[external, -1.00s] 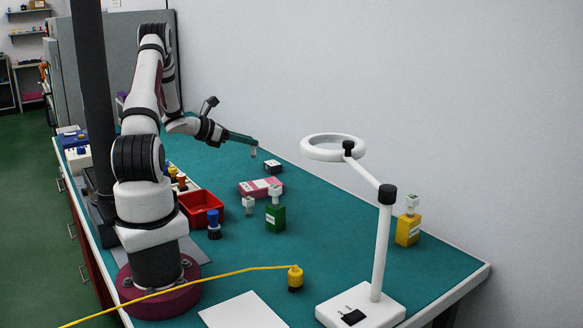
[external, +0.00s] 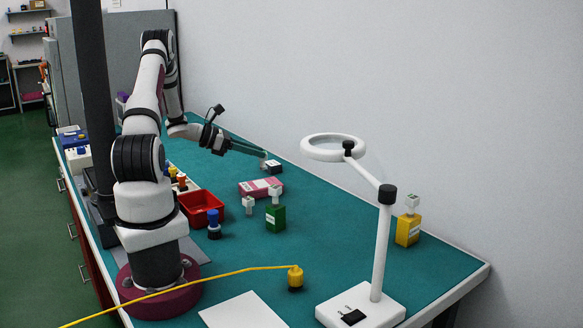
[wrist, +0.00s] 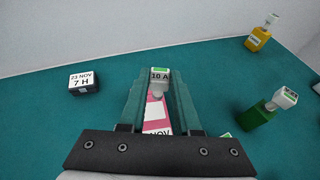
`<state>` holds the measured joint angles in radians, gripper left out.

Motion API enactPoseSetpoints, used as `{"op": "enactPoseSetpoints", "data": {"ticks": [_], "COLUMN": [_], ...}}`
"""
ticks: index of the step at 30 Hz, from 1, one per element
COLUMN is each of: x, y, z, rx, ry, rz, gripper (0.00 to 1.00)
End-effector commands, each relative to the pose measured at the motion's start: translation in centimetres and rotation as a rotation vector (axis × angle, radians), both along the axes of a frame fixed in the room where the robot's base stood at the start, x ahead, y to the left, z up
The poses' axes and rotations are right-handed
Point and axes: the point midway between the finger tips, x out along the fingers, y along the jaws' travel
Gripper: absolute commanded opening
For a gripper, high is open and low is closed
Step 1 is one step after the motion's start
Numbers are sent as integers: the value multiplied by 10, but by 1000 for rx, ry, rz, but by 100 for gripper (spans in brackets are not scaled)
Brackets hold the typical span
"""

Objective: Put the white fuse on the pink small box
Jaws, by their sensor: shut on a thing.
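My gripper (external: 264,156) is shut on the white fuse, which has a green-striped top marked "10 A" (wrist: 159,78) in the wrist view. In the external view, the fuse is a small pale shape at the fingertips, near the black box with a white label. The pink small box (external: 262,188) lies on the teal bench, closer to the external camera than my gripper. In the wrist view, the pink box (wrist: 157,121) shows between my fingers, partly hidden by the fuse and gripper. The fuse appears above the bench and apart from the pink box.
A small black box (wrist: 84,83) with a white date label sits beside my gripper. Another white fuse (external: 248,205), a red bin (external: 203,209) and a lamp (external: 380,250) stand nearby.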

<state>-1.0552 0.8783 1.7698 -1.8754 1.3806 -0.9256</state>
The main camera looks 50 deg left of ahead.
Motion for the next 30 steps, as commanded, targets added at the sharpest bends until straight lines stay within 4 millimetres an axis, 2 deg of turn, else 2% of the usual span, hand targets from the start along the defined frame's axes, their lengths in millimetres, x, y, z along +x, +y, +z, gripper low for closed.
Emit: {"op": "enactPoseSetpoints", "data": {"ticks": [3, 6, 9, 20, 21, 25, 30], "x": [-1, -2, -1, -1, -1, -1, -1], "y": [11, 12, 12, 12, 12, 12, 12], "z": [-11, -33, -46, -51, -50, -50, -50], "rx": [-1, -4, 0, 0, 0, 1, 1], "ry": [0, 1, 0, 0, 0, 0, 0], "rz": [-2, -2, -1, -1, 0, 0, 0], "gripper": [0, 0, 0, 0, 38, 61, 61]}}
